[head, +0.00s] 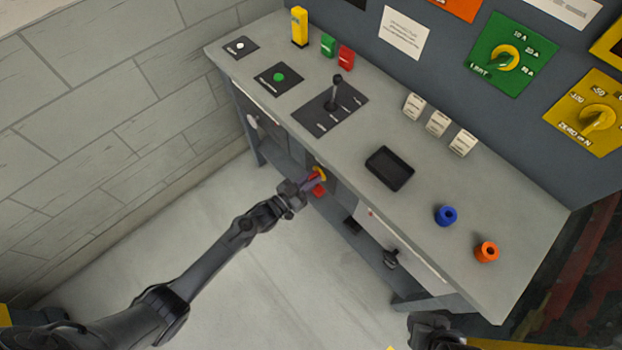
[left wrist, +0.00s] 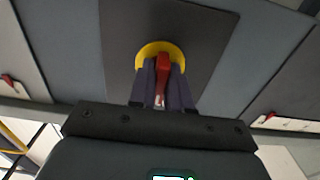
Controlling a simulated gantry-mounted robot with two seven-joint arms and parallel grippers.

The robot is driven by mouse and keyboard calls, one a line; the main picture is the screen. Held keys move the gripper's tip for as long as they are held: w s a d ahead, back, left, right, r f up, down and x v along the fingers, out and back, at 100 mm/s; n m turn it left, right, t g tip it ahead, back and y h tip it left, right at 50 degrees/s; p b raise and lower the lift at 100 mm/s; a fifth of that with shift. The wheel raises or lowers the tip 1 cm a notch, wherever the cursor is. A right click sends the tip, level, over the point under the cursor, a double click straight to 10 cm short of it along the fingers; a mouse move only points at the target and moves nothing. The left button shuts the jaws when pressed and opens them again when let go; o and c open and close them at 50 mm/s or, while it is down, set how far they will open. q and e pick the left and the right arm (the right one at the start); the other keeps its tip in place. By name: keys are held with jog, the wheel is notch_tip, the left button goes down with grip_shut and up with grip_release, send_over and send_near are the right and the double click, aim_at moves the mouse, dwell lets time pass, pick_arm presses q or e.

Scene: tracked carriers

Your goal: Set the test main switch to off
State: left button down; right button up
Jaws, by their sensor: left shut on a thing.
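The main switch has a red handle (left wrist: 163,68) on a yellow round base (left wrist: 149,49), set in a dark plate (left wrist: 120,25) on the bench front. My left gripper (left wrist: 163,92) is shut on the red handle, one finger on each side of it. In the head view the left gripper (head: 306,187) reaches the bench front, and the yellow base (head: 320,174) shows just past its fingertips. The handle stands upright in the left wrist view. Its markings cannot be read. Part of my right arm shows at the bottom right of the head view, but its fingers do not show.
The grey bench top (head: 300,145) overhangs the switch. It carries a lever plate (head: 318,118), a black tray (head: 389,169), a blue ring (head: 445,215) and an orange ring (head: 486,251). A lower shelf (head: 345,236) runs beneath. The floor (head: 200,250) to the left is clear.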

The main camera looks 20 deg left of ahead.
pick_arm(q)
jog(key=c, duration=1.2)
grip_release()
jog(key=shift+o, duration=0.2)
jog(key=shift+s+a, duration=0.2)
jog(key=shift+s, duration=0.2)
jog(key=p+v, duration=0.2)
jog(key=v, duration=0.8)
jog(key=shift+f, duration=0.1)
